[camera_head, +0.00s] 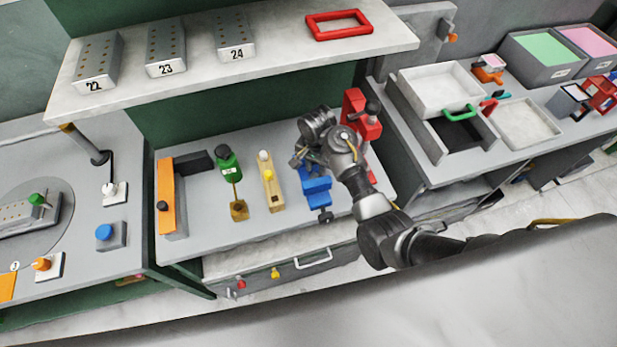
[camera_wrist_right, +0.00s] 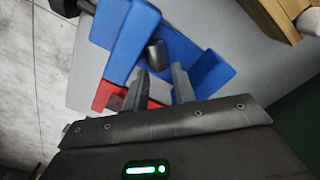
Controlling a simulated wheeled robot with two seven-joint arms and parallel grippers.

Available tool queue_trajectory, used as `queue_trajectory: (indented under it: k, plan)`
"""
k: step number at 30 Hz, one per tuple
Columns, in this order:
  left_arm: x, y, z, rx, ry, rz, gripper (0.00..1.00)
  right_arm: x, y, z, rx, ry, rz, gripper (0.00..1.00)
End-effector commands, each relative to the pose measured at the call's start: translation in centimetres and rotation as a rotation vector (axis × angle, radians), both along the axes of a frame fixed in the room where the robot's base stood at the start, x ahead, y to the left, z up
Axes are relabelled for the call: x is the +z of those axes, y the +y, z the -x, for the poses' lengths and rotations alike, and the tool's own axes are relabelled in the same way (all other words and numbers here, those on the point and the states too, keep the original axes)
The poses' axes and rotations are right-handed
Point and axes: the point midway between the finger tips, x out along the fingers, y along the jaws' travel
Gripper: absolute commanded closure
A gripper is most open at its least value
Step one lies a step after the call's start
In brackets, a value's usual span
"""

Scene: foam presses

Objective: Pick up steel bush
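A small dark grey cylinder, which looks like the steel bush (camera_wrist_right: 156,54), sits at the blue fixture (camera_wrist_right: 145,30) in the right wrist view. My right gripper (camera_wrist_right: 160,86) is open, with its two grey fingers apart. The bush is just beyond the fingertips, roughly in line with the gap, and nothing is between the fingers. In the head view my right gripper (camera_head: 302,160) is over the back end of the blue fixture (camera_head: 317,193). The bush is hidden or too small to tell there. My left gripper is not in view.
A red press (camera_head: 361,120) stands right behind my right arm. A wooden fixture (camera_head: 271,183) and a green-topped tool (camera_head: 229,165) stand to the left on the grey bench (camera_head: 205,222). A shelf (camera_head: 285,62) with numbered metal blocks overhangs the back.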

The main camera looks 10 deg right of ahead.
Motion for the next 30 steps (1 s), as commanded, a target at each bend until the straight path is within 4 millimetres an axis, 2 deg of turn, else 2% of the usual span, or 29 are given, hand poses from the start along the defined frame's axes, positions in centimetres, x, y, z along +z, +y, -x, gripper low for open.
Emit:
queue_trajectory:
  k: [5, 13, 19, 30]
  plan:
    - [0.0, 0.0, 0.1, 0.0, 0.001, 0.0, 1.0, -1.9, -1.0, 0.2, -0.018, -0.001, 0.001, 0.74]
    - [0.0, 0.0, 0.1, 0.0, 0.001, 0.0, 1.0, -2.1, -1.1, 0.2, -0.02, -0.001, 0.0, 0.74]
    - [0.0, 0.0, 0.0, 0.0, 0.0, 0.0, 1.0, -2.1, -1.0, 0.2, -0.019, -0.001, 0.0, 1.0]
    - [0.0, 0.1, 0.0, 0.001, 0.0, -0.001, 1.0, -1.7, -1.0, 0.0, -0.018, -0.003, 0.0, 1.0]
